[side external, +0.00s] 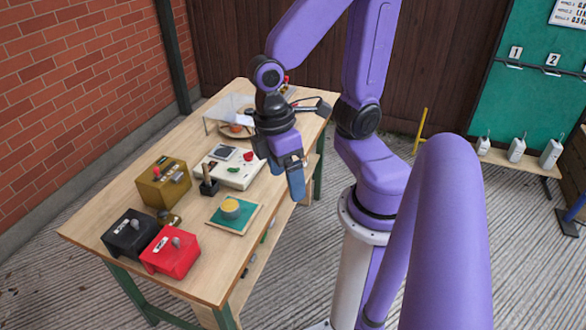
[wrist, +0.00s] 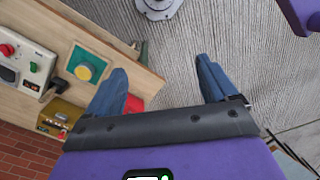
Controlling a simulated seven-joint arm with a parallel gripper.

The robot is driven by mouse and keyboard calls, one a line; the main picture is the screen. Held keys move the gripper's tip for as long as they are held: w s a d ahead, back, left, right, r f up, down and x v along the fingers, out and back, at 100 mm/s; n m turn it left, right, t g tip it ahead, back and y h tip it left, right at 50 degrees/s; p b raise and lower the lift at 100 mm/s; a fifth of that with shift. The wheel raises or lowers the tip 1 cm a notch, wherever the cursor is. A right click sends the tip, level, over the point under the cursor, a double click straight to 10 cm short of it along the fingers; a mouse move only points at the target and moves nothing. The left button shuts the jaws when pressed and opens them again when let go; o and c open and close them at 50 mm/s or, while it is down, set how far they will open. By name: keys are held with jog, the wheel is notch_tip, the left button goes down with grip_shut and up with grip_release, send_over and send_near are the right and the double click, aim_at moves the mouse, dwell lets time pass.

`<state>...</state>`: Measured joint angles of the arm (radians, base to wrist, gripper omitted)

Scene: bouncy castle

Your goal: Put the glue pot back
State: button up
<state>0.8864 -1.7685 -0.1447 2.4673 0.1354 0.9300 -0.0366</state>
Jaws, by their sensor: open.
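A small round pot with a yellow top (side external: 230,205), which looks like the glue pot, stands upright on a green square mat with a pale wooden edge (side external: 247,224). It also shows in the wrist view (wrist: 84,72), left of the left finger, with the green mat (wrist: 95,56) around it. My gripper (side external: 296,178) hangs above the table's right edge, to the right of the pot and apart from it.
The wooden table (side external: 95,232) also carries a black box (side external: 130,234), a red box (side external: 170,252), a brown box with a red knob (side external: 163,182), a dark upright holder (side external: 208,182) and a white control panel (side external: 235,170). A clear screen (side external: 225,110) stands behind.

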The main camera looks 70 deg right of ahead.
jog(key=s+r+n+t, duration=0.1)
jog(key=r+n+t, duration=0.1)
jog(key=n, duration=0.1)
jog(key=shift+s+a+y, duration=0.3)
jog(key=shift+s, duration=0.05)
dwell(1.1)
